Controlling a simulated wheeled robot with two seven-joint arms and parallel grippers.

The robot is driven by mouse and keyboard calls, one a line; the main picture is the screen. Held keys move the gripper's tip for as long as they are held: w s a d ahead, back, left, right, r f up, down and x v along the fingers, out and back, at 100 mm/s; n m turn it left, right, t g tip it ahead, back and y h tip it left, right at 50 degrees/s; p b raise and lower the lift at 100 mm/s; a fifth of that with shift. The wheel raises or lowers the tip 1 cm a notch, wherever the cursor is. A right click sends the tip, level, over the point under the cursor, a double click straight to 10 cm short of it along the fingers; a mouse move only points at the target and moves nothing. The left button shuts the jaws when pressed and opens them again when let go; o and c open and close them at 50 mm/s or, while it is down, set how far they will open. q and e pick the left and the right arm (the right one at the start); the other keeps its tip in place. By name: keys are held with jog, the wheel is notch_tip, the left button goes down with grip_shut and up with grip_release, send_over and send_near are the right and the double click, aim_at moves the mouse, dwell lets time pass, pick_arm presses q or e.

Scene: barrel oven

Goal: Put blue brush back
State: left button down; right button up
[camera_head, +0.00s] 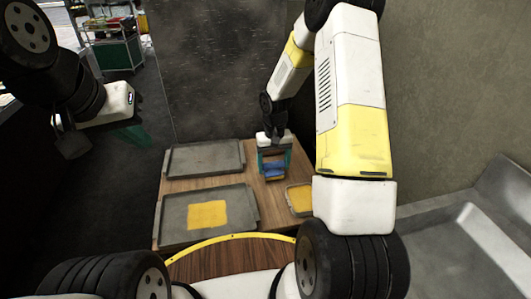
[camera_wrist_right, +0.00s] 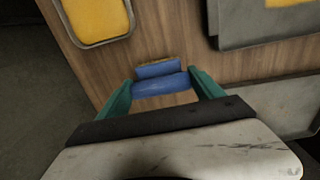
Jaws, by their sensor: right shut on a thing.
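The blue brush (camera_head: 274,170) is between the teal fingers of my right gripper (camera_head: 273,162), over the wooden table. In the right wrist view the brush (camera_wrist_right: 160,85) spans the gap between the two fingers of the right gripper (camera_wrist_right: 163,88), which is shut on it. I cannot tell whether the brush touches the tabletop. My left gripper (camera_head: 135,134) is at the left, away from the table. Its teal fingers are small and partly hidden, so its opening is unclear.
The wooden table (camera_head: 264,204) carries an empty grey tray (camera_head: 205,158) at the back. A grey tray (camera_head: 173,222) with a yellow sheet is in front, and a small yellow-filled tray (camera_head: 299,199) is at right. A grey sink (camera_head: 460,250) stands further right.

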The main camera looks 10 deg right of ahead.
jog(key=shift+f, duration=0.6)
jog(key=shift+f, duration=0.1)
jog(key=o, duration=1.3)
notch_tip(320, 180, up, 12)
notch_tip(320, 180, up, 7)
jog(key=t, duration=0.1)
send_over(274, 163)
jog(key=s, duration=0.3)
jog(key=s+r+t, duration=0.1)
jog(key=s+r, duration=0.3)
jog(key=s, duration=0.3)
jog(key=s+a+r+t+y, duration=0.1)
jog(key=s+r+t, duration=0.1)
jog(key=s+r, duration=0.3)
jog(key=s+a+r+t+y, duration=0.1)
jog(key=s+r+t, duration=0.1)
jog(key=s+r, duration=0.3)
jog(key=shift+s+a+r, duration=0.15)
jog(key=shift+s, duration=1.8)
